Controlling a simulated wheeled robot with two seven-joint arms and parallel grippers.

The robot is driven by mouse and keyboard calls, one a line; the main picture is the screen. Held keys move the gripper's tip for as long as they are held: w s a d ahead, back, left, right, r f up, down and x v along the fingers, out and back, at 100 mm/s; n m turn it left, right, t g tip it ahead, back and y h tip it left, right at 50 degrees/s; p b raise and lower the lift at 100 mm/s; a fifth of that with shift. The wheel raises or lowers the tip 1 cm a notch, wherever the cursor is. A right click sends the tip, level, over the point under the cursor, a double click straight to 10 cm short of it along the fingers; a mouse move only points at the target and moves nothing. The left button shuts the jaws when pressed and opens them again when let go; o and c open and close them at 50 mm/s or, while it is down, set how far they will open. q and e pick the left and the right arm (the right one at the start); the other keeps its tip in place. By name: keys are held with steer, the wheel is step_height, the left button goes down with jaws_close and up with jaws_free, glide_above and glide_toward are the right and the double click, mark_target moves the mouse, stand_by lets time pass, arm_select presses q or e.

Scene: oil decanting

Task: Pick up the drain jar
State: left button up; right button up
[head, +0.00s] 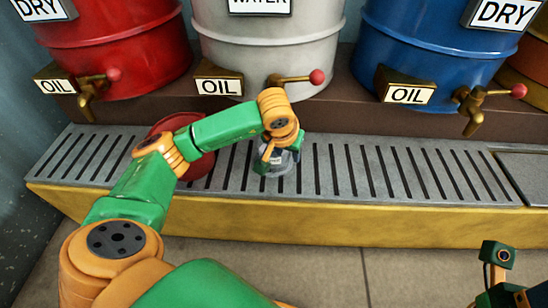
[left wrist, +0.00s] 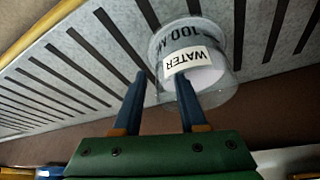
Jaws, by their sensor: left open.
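A clear jar (head: 284,166) stands on the slotted grate in front of the white drum. In the left wrist view the jar (left wrist: 215,75) shows a "WATER" label and dark printed marks around its wall. My left gripper (left wrist: 162,78) is open, with two blue fingers. One finger overlaps the jar in that view, and the other is beside its left edge; I cannot tell whether either touches. In the head view the left wrist hides the jar's upper part. Part of my right arm shows at the lower right, but its jaws do not.
Red (head: 125,60), white (head: 270,60) and blue (head: 430,60) drums with brass taps stand behind the grate (head: 350,175). A red round container (head: 172,124) is partly behind my left arm. The grate right of the jar is clear. Its yellow front edge (head: 400,232) faces me.

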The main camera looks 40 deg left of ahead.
arm_select(q)
jaws_close()
stand_by(1.3)
